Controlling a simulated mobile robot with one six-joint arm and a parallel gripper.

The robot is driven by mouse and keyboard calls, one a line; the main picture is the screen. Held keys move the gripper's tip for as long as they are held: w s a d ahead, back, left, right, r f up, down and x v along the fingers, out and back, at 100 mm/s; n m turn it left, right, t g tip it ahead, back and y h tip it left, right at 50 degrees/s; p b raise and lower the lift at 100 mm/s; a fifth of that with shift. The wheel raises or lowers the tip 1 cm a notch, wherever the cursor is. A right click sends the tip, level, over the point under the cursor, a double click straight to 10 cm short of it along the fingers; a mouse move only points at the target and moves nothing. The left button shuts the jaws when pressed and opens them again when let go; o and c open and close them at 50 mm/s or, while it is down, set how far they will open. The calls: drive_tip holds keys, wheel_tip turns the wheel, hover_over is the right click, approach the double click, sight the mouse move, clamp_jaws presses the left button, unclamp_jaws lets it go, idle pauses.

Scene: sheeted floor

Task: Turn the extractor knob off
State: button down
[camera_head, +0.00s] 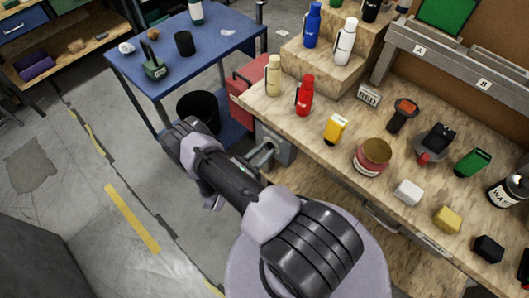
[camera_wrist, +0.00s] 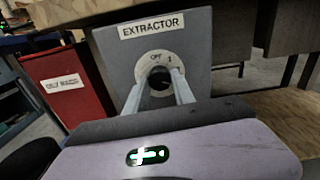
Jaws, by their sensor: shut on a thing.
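The grey extractor box (camera_wrist: 205,60) carries a white EXTRACTOR label and fills the upper middle of the wrist view. Its knob (camera_wrist: 160,82) is a dark round shape on a white dial plate (camera_wrist: 152,58) marked OFF and 1. My gripper (camera_wrist: 161,76) has one finger on each side of the knob and is shut on it. The fingers hide the sides of the dial, and I cannot tell which mark the knob points to. In the head view the box (camera_head: 278,144) sits under the workbench's left end, with my arm in front.
A red cabinet (camera_wrist: 68,84) stands left of the box. The wooden workbench (camera_head: 318,155) above holds bottles and several small items. A black bin (camera_head: 199,110) and a blue table (camera_head: 215,48) stand to the left. Open floor (camera_head: 80,215) lies at the lower left.

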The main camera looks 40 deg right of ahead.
drive_tip(key=n+b, duration=0.3)
drive_tip(key=n, duration=0.2)
drive_tip(key=shift+f, duration=0.15)
drive_tip(key=n+b, duration=0.2)
drive_tip(key=n, duration=0.4)
drive_tip(key=n+b, duration=0.1)
drive_tip(key=n, duration=1)
drive_tip(key=shift+r, duration=0.2)
drive_tip(key=shift+n+b, duration=0.3)
drive_tip(key=shift+n, duration=0.1)
drive_tip(key=c, duration=1.1)
unclamp_jaws()
drive_tip(key=shift+o, duration=0.2)
